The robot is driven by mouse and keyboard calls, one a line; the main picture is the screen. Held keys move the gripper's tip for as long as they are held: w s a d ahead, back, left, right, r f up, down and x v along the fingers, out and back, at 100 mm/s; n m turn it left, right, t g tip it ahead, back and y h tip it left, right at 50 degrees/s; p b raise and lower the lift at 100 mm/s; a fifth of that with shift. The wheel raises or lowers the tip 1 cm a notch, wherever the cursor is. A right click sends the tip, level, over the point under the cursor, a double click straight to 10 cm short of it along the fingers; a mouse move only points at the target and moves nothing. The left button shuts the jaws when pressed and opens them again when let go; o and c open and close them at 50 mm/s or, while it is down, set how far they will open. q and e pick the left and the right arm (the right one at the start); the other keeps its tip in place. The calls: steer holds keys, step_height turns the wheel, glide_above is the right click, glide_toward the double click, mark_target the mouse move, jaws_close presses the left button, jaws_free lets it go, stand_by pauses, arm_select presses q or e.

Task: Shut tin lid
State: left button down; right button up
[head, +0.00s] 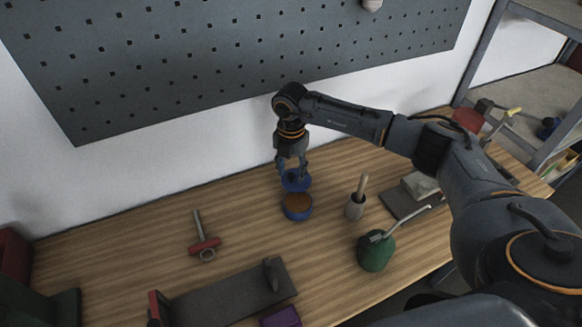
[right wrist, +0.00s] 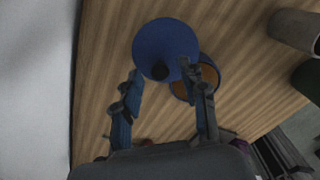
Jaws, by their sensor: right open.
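The tin (head: 298,212) is a small round blue tin with brown contents, standing on the wooden bench. Its blue lid (head: 297,182) is off the opening, at the tin's far side and below my right gripper. In the right wrist view the lid (right wrist: 165,40) is a blue disc with a dark knob, partly covering the view of the tin (right wrist: 211,75). My right gripper (head: 291,170) points down with open fingers. In the right wrist view its fingertips (right wrist: 163,72) are on either side of the knob; contact cannot be told. My left gripper is not in view.
A cup with a wooden handle (head: 356,207) and a green oil can (head: 376,253) stand right of the tin. A red-handled tool (head: 204,246) lies to the left, a dark plate (head: 235,295) in front. A pegboard (head: 230,60) hangs behind.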

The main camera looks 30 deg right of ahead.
steer(key=shift+f, duration=0.15)
jaws_close()
